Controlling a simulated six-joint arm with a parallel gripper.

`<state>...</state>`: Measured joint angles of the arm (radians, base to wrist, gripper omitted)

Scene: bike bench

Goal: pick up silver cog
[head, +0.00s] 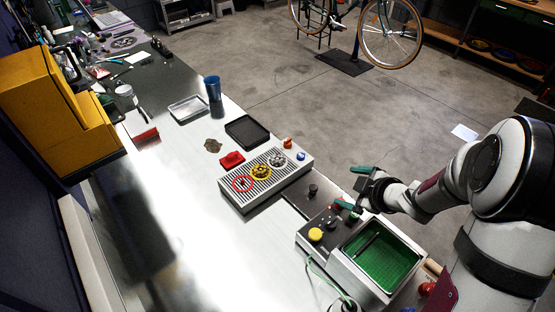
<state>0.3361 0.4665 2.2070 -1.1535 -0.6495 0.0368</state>
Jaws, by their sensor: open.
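The silver cog (277,159) lies on a ribbed grey tray (291,181) on the metal bench, to the right of a yellow cog (261,172) and a red ring-shaped cog (243,183). My gripper (352,188) is to the right of and below the tray in the picture, with two green-tipped fingers spread apart and nothing between them. It is clear of the silver cog, above or beside a grey control box.
The control box with a yellow button (316,235) and a green-lined basin (381,256) stand below my gripper. A black tray (248,132), red block (231,160), blue cup (213,88) and small orange (288,143) and blue (301,156) pieces surround the ribbed tray.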

